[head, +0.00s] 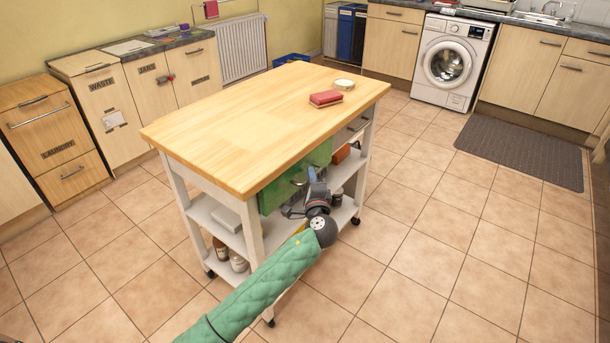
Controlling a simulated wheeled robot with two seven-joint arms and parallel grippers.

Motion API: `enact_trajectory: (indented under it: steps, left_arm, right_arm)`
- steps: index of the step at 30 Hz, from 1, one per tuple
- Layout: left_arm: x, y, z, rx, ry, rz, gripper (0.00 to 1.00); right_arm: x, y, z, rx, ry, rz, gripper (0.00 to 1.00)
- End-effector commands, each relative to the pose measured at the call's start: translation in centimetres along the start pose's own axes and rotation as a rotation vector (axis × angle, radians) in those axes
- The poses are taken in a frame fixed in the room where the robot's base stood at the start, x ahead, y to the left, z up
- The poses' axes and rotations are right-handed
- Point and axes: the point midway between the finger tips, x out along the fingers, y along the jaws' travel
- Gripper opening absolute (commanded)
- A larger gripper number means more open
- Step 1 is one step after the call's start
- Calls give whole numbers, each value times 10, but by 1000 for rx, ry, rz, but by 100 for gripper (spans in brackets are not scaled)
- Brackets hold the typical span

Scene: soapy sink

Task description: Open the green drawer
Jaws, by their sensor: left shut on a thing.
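The green drawer (278,194) sits under the wooden top of the kitchen trolley (250,135), on its near right side. Its metal handle (298,181) shows on the green front. My left gripper (308,184) is at the handle, shut on it, with the arm in a green quilted sleeve reaching in from the bottom. The gripper covers part of the drawer front. I cannot tell how far, if at all, the drawer stands out from the trolley. My right gripper is not in view.
A red sponge (326,98) and a small white round item (344,84) lie on the trolley top. Bottles stand on the lower shelf. Tiled floor (420,260) is clear to the right, with a dark mat (520,150) beyond.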

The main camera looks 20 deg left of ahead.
Motion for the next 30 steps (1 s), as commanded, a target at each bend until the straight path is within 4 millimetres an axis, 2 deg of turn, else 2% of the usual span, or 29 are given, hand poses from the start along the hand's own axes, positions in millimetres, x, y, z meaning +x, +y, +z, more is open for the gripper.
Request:
enact_trajectory:
  steps: [5, 10, 18, 24, 30]
  left_arm:
    - [-34, -6, -34, -5, 3, 4, 0]
    - [-69, -16, -69, -4, 3, 5, 0]
    - [-117, -30, -117, -3, 2, 4, 0]
    - [-139, -37, -139, -2, 2, 3, 0]
    - [-148, -40, -148, 0, 1, 2, 0]
  right_arm:
    - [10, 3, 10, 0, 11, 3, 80]
    - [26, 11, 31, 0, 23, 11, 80]
    - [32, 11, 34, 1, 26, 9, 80]
    - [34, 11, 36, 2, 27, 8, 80]
    - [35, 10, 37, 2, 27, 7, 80]
